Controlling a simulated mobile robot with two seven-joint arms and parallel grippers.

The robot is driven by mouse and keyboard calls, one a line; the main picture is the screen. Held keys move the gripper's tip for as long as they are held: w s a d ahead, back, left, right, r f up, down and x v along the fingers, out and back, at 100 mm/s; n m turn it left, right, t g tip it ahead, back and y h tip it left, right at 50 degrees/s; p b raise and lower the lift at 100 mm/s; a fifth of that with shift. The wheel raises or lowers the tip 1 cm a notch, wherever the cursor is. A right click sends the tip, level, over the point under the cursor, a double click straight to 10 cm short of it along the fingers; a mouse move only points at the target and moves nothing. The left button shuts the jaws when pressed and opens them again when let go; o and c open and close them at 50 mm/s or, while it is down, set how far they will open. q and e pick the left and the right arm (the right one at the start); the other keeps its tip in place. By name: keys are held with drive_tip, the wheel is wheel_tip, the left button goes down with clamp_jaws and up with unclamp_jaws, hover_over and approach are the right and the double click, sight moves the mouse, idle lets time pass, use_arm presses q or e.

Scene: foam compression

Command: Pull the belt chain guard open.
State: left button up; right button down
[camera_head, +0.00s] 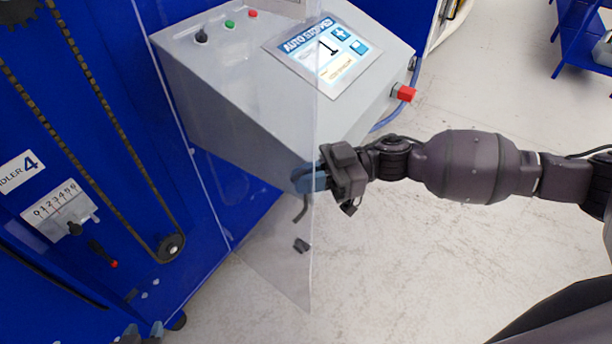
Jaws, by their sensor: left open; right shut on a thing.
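The belt chain guard (268,262) is a clear panel that stands out from the blue machine at an angle, its free edge toward the right. My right gripper (312,180) is shut at this free edge, on the guard; its fingers hide the exact contact. A dark handle piece (301,245) shows on the panel below the gripper. The chain (97,160) runs in a long loop on the blue machine face, around a lower sprocket (170,246). Only the tips of my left gripper (141,333) show at the bottom edge, apart from the guard and open.
A grey control box (240,110) with a lit screen (322,55) stands behind the guard. A red knob (403,92) sticks out on its right side. A number scale (58,211) and small levers are on the blue face.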

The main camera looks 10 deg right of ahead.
drive_tip(key=shift+w, duration=0.1)
drive_tip(key=w+d, duration=0.2)
drive_tip(key=w, duration=0.1)
drive_tip(key=shift+d, duration=0.4)
drive_tip(key=c, duration=1.5)
unclamp_jaws()
drive_tip(key=shift+d, duration=0.1)
drive_tip(key=d, duration=0.3)
drive_tip(key=d+b, duration=0.1)
drive_tip(key=d, duration=0.3)
drive_tip(key=w+d+b, duration=0.1)
drive_tip(key=d, duration=0.2)
drive_tip(key=shift+d, duration=0.25)
